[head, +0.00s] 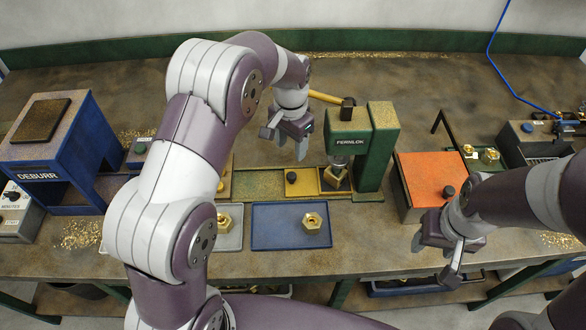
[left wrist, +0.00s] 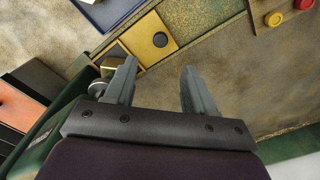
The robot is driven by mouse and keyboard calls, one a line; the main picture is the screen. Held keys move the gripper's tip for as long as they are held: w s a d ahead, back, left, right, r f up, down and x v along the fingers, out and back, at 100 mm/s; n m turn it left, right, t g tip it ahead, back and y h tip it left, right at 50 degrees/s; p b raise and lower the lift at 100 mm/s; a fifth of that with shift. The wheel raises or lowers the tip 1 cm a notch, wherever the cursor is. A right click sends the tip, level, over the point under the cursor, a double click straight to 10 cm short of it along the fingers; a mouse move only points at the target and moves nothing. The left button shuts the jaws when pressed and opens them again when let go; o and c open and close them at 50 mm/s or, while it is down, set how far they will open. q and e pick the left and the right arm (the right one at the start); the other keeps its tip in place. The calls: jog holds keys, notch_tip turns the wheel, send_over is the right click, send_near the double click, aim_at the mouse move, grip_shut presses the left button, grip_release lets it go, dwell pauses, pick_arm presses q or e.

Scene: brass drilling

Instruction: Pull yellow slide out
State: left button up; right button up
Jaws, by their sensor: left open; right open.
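The yellow slide (head: 299,191) is a flat plate with a black knob (head: 291,177), lying in the green track of the FERMLOK press (head: 376,150). Beside it, under the press head, a brass part sits in a yellow holder (head: 335,180). In the left wrist view the slide (left wrist: 146,27) and its knob (left wrist: 160,40) lie just beyond my fingertips. My left gripper (head: 283,142) is open and empty, above and behind the slide, apart from the knob. My right gripper (head: 437,258) is open and empty at the bench's front right.
A blue tray (head: 270,234) with a brass nut (head: 312,222) lies in front of the track. A grey tray (head: 233,240) with another brass part is beside it. The blue DEBURR machine (head: 82,152) stands left, an orange-topped box (head: 432,170) right.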

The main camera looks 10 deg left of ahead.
aim_at(291, 174)
pick_arm(q)
notch_tip(291, 174, down, 11)
jog(key=shift+w+r+p, duration=0.1)
jog(key=shift+w+p, duration=0.05)
jog(key=shift+p, duration=0.8)
jog(key=shift+f, duration=0.35)
grip_shut()
